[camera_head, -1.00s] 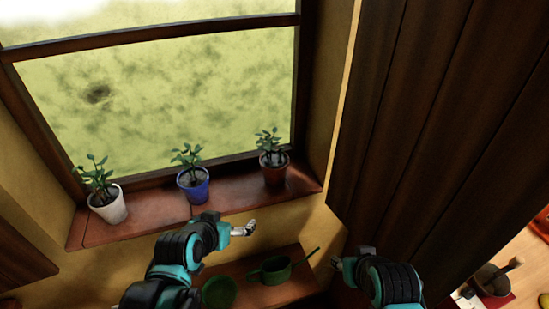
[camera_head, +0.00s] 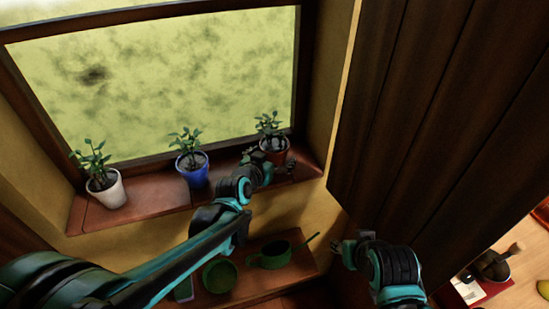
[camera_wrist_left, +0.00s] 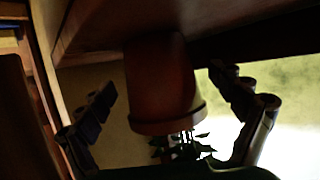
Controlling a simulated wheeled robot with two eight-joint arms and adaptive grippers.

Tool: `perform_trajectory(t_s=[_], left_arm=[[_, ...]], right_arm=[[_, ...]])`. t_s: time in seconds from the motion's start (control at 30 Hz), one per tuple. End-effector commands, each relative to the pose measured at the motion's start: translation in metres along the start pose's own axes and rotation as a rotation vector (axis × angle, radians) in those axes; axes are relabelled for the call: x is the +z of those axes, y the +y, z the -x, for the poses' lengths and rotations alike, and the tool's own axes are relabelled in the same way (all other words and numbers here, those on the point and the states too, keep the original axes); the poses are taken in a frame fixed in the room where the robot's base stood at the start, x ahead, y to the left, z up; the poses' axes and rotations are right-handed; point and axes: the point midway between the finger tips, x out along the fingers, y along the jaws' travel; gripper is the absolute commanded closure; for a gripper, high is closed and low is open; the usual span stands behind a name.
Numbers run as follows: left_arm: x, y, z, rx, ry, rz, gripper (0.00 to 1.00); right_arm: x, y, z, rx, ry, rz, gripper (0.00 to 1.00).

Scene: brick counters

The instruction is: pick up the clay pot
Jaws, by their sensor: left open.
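The clay pot (camera_head: 276,146), reddish brown with a green plant in it, stands upright at the right end of the window sill. My left gripper (camera_head: 272,166) is open right at the pot, on its near side, and partly covers it. In the left wrist view the clay pot (camera_wrist_left: 163,80) appears upside down between the two spread fingers of my left gripper (camera_wrist_left: 165,95). Gaps show on both sides, so the fingers look apart from it. My right gripper (camera_head: 347,243) is low, near the dark wooden panel; its jaws are too small to read.
A blue pot (camera_head: 194,176) and a white pot (camera_head: 107,193) with plants stand left on the sill (camera_head: 140,205). A lower shelf (camera_head: 262,289) holds a green watering can (camera_head: 270,258) and a green round pot (camera_head: 219,276). A dark wooden panel (camera_head: 430,120) stands at right.

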Motion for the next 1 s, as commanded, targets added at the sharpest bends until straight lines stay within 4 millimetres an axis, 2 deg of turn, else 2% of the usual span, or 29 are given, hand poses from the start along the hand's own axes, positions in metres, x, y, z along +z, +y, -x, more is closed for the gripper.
perform_trajectory(t_s=[0.1,0.33,0.37,0.6,0.63,0.67,0.7,0.9,1.0], left_arm=[[0.000,0.000,-0.011,0.000,0.000,-0.001,0.07],[-0.001,0.000,-0.011,-0.001,0.000,0.000,0.07],[-0.001,0.000,-0.011,-0.001,0.000,0.000,0.12],[-0.001,-0.001,-0.011,-0.001,-0.001,0.000,0.75],[-0.001,0.000,-0.011,-0.001,-0.001,0.000,0.82],[-0.001,-0.001,-0.011,-0.001,-0.001,0.000,0.82],[-0.001,-0.001,-0.011,-0.001,0.001,0.001,0.89],[-0.002,-0.001,-0.011,-0.001,0.000,0.001,0.89],[-0.010,-0.001,-0.007,-0.001,0.000,0.001,0.89]], right_arm=[[0.002,0.000,-0.003,0.000,0.000,0.000,0.60],[0.002,0.000,-0.002,0.000,0.000,0.000,0.60],[0.002,0.000,-0.002,0.000,0.000,0.000,0.60],[0.002,0.000,-0.003,0.000,0.000,0.000,0.60],[0.002,0.000,-0.003,0.000,0.000,0.000,0.60],[0.002,0.000,-0.003,0.000,0.000,0.000,0.60],[0.002,0.000,-0.003,0.000,0.000,0.000,0.60],[0.001,0.000,-0.002,0.000,0.000,0.000,0.60],[-0.001,0.000,0.001,0.000,0.000,0.000,0.60]])
